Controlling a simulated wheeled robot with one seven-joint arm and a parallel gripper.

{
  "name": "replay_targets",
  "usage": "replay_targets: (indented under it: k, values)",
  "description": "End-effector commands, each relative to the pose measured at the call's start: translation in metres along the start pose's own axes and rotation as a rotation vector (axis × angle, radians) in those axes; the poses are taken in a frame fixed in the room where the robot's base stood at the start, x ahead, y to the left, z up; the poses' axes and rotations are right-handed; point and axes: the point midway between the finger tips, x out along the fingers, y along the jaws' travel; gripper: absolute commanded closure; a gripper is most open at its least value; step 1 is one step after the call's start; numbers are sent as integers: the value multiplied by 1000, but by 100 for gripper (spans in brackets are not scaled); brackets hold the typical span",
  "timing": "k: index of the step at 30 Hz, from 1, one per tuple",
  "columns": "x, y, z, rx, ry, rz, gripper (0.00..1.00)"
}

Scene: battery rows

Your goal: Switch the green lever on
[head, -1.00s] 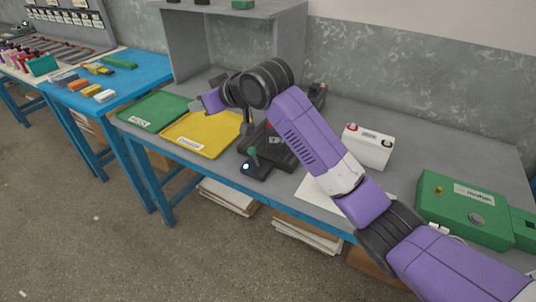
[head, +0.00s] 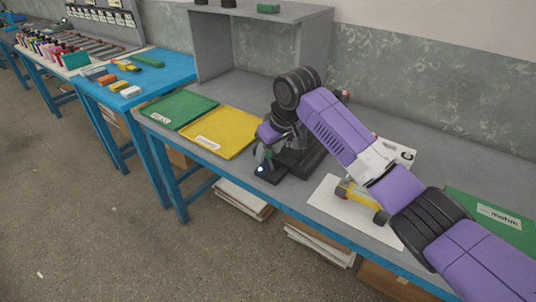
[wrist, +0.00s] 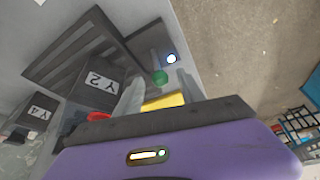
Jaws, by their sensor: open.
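The green lever is a small green-knobbed stick (head: 268,153) on a dark base at the table's front edge, beside a lit white-blue lamp (head: 261,169). In the wrist view its round green knob (wrist: 160,77) shows between my fingers, near the lamp (wrist: 171,58). My gripper (wrist: 160,80) is open, with one finger on each side of the knob in the picture. I cannot tell whether either finger touches it. In the head view my purple gripper body is just above the lever, and the fingertips are hard to make out.
Blocks marked Y2 (wrist: 95,88) and Y4 (wrist: 36,114) stand beside the lever base. Yellow (head: 224,132) and green (head: 180,110) trays lie to the left. A yellow device (head: 358,198) lies on white paper to the right. A white battery (head: 402,150) is partly hidden by my arm.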

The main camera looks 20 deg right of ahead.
Motion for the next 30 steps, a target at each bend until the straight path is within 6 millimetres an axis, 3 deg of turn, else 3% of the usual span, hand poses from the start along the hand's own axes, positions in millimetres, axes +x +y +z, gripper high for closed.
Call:
replay_targets:
  k: [6, 15, 16, 23, 30]
  values:
    - [21, 0, 0, 0, 0, 0, 54]
    - [24, 0, 0, 0, 1, 0, 54]
    - [24, 0, 0, 0, 1, 0, 56]
    - [24, 0, 0, 0, 2, 0, 100]
    - [22, 0, -3, -3, -14, 4, 100]
